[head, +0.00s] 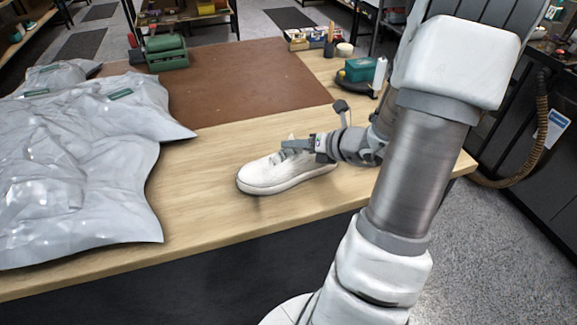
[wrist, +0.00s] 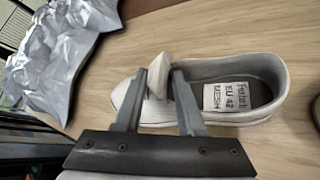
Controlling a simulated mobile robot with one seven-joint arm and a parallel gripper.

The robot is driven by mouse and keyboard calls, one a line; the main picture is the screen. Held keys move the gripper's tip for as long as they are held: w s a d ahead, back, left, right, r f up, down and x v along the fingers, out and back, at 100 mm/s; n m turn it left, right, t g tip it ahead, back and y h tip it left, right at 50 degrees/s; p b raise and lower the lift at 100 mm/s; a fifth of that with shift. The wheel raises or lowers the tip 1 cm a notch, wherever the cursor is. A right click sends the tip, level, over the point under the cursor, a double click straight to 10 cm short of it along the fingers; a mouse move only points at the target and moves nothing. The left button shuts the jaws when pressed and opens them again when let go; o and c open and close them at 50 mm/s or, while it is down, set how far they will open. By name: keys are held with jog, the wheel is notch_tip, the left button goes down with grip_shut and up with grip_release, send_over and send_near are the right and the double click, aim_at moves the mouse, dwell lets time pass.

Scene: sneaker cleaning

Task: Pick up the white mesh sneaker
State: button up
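The white mesh sneaker (head: 277,173) rests upright on the wooden table near its front edge, toe to the left. In the wrist view the sneaker (wrist: 272,83) shows its opening and a grey insole with a printed "EU 42 MESH" label (wrist: 230,96). My gripper (head: 287,146) is over the sneaker's lace area, reaching in from the right. In the wrist view, the two fingers of my gripper (wrist: 159,73) stand either side of the raised white tongue (wrist: 158,76), with only a small gap between them. Whether they press on it cannot be told. The fingers hide part of the sneaker's near side.
Crumpled grey plastic bags (head: 75,150) cover the table's left side. A brown mat (head: 240,88) lies behind the sneaker. A teal box (head: 362,69) and small items stand at the back right. Wood left of the toe is clear.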

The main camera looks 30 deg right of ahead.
grip_shut()
jog(key=shift+r, duration=0.1)
dwell(1.2)
